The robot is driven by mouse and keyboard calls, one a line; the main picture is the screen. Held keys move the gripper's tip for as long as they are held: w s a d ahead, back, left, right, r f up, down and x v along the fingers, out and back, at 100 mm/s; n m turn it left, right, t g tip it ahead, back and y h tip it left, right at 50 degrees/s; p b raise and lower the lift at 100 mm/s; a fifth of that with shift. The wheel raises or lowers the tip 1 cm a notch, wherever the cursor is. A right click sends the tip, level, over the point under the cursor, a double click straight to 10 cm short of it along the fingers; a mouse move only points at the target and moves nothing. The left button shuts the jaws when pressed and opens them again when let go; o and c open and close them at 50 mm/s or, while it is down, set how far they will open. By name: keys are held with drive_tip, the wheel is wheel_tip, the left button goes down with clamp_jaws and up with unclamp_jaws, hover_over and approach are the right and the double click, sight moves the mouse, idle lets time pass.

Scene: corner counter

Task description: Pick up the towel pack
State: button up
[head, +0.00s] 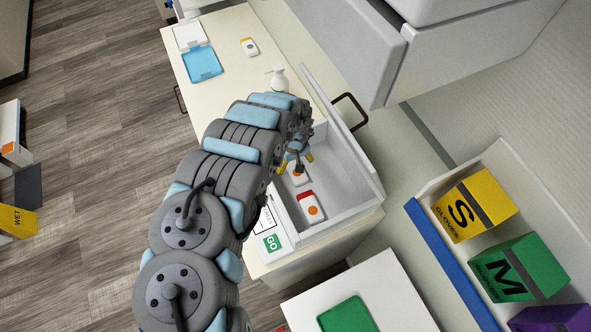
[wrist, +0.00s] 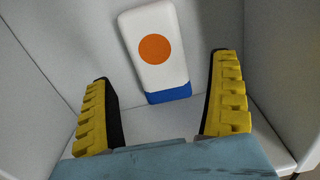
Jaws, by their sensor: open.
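A white pack with an orange dot and a blue end band (wrist: 166,72) is ahead of my gripper in the wrist view. No wording is readable on it, so I cannot confirm it is the towel pack. In the head view this pack (head: 300,179) is partly hidden by my gripper (head: 295,163), inside the open drawer (head: 343,168). A similar pack with a red end (head: 311,208) lies beside it in the drawer. My gripper (wrist: 162,70) is open and empty, its yellow fingers on either side of the view of the pack; it appears apart from it.
Drawer walls (wrist: 270,45) rise close around my gripper. Glove boxes (head: 474,205) stand in a bin at right. A grey cabinet (head: 360,50) overhangs the back.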

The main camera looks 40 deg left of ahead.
drive_tip(key=shift+f, duration=1.65)
drive_tip(key=c, duration=1.3)
wheel_tip(320, 180, up, 10)
drive_tip(key=p, duration=0.8)
